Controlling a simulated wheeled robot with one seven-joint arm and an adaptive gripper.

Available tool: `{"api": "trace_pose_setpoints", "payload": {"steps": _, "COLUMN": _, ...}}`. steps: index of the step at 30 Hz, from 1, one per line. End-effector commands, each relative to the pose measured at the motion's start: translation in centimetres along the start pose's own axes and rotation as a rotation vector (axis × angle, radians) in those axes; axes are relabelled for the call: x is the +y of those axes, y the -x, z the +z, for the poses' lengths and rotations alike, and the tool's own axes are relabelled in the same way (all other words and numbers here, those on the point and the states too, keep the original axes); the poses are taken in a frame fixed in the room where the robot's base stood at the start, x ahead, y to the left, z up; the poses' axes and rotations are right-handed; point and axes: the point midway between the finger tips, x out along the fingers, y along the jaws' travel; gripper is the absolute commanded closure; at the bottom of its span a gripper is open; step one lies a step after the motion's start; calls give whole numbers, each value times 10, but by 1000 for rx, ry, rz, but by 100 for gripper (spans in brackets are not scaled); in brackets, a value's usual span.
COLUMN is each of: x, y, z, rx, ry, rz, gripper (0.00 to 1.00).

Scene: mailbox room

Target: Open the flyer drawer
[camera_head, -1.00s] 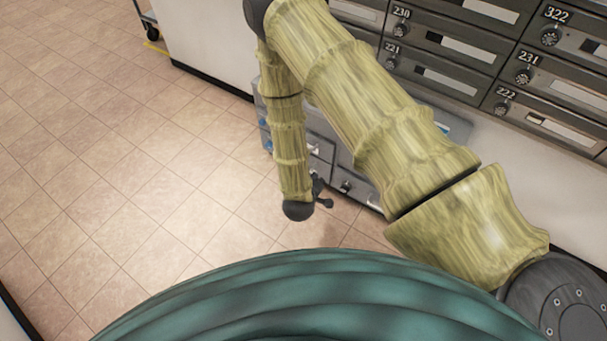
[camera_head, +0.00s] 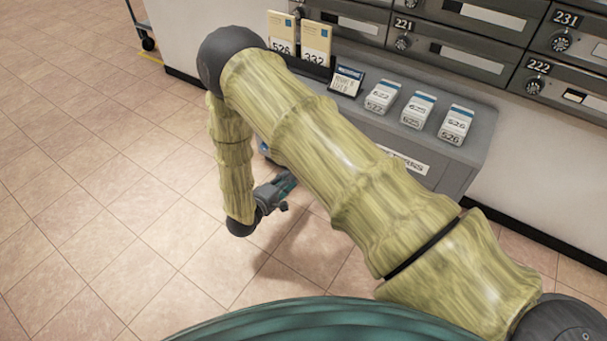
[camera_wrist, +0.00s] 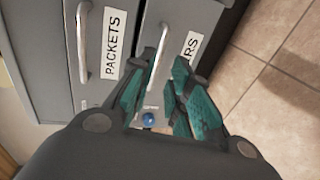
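A grey cabinet (camera_head: 455,172) stands against the wall in the head view, its front partly hidden by my arm. In the wrist view, one drawer front carries a "PACKETS" label (camera_wrist: 115,44) and a metal handle (camera_wrist: 83,40). Beside it is the flyer drawer (camera_wrist: 205,18); only "RS" of its label (camera_wrist: 190,45) shows. Its metal handle (camera_wrist: 162,42) lies close to my teal fingertips, its lower end between the fingers in the picture. Contact cannot be told. My gripper (camera_wrist: 165,68) has its fingers apart; in the head view it (camera_head: 284,186) is beside the cabinet front.
A blue round knob or lock (camera_wrist: 148,118) shows between the fingers. Card stacks (camera_head: 415,110) and upright signs (camera_head: 300,40) stand on the cabinet top. Mailboxes (camera_head: 460,45) line the wall above. Open tiled floor (camera_head: 100,200) lies to the left.

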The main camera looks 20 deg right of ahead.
Motion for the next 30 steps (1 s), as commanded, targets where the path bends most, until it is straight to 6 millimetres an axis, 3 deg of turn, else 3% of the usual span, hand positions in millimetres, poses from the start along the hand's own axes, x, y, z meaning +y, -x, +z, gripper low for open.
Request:
{"api": "trace_pose_setpoints", "payload": {"steps": 8, "x": -4, "y": -14, "z": -3, "rx": -11, "ry": 9, "rz": 11, "gripper": 81}}
{"api": "trace_pose_setpoints", "payload": {"steps": 21, "x": -5, "y": -83, "z": -1, "rx": -11, "ry": 8, "rz": 10, "gripper": 81}}
{"api": "trace_pose_setpoints", "payload": {"steps": 30, "x": -2, "y": -106, "z": -1, "rx": -10, "ry": 9, "rz": 9, "gripper": 81}}
